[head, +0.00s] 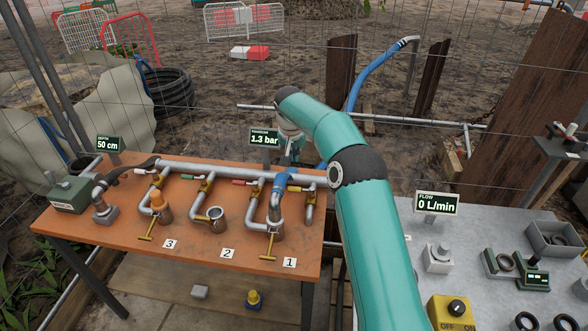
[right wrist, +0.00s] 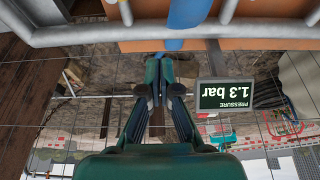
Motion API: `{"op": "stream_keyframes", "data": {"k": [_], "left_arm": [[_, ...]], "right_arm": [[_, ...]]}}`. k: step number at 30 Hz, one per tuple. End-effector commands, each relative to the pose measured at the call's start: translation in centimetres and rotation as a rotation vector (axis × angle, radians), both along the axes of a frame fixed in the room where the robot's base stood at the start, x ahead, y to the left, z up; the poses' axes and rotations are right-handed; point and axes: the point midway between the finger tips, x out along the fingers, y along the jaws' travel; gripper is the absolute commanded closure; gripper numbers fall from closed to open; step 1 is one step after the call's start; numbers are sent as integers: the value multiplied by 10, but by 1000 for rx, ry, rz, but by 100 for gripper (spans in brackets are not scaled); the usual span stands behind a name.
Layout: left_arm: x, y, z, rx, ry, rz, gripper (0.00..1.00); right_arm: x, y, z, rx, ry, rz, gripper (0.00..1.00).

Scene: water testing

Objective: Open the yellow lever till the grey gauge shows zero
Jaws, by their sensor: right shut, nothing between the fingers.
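The pressure display (head: 265,139) reads 1.3 bar; it also shows upside down in the right wrist view (right wrist: 226,94). Brass-yellow T-shaped handles (head: 145,238) (head: 268,257) stick out at the front of pipes 3 and 1. Small levers with red and green grips sit along the grey pipe (head: 225,172). My right gripper (head: 293,152) is behind the pipe, beside the pressure display, partly hidden by my arm. In the right wrist view its fingers (right wrist: 166,88) are shut and empty.
A depth display (head: 110,144) reads 50 cm, and a flow display (head: 437,203) reads 0 L/min. The orange table (head: 195,262) carries the pipes; the grey table (head: 480,225) holds small devices. A wire fence and blue hose (head: 378,62) stand behind.

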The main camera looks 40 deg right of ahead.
Motion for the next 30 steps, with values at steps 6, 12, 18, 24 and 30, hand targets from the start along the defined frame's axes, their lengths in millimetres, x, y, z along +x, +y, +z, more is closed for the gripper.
{"op": "stream_keyframes", "data": {"k": [6, 12, 18, 24, 30], "left_arm": [[0, 0, 6, 0, 0, 0, 60], [0, 0, 14, 0, 0, 0, 60], [0, 0, 20, 0, -1, 0, 60], [0, 0, 20, 0, 0, 0, 60], [0, 0, 23, 0, 0, 0, 60]], "right_arm": [[5, -8, -27, 2, 5, -2, 100], [13, -19, -62, 2, 4, -3, 100], [18, -26, -90, 0, 1, -1, 100], [9, -14, -92, 1, 2, 1, 100], [0, -3, -95, 1, 2, 0, 100]]}}
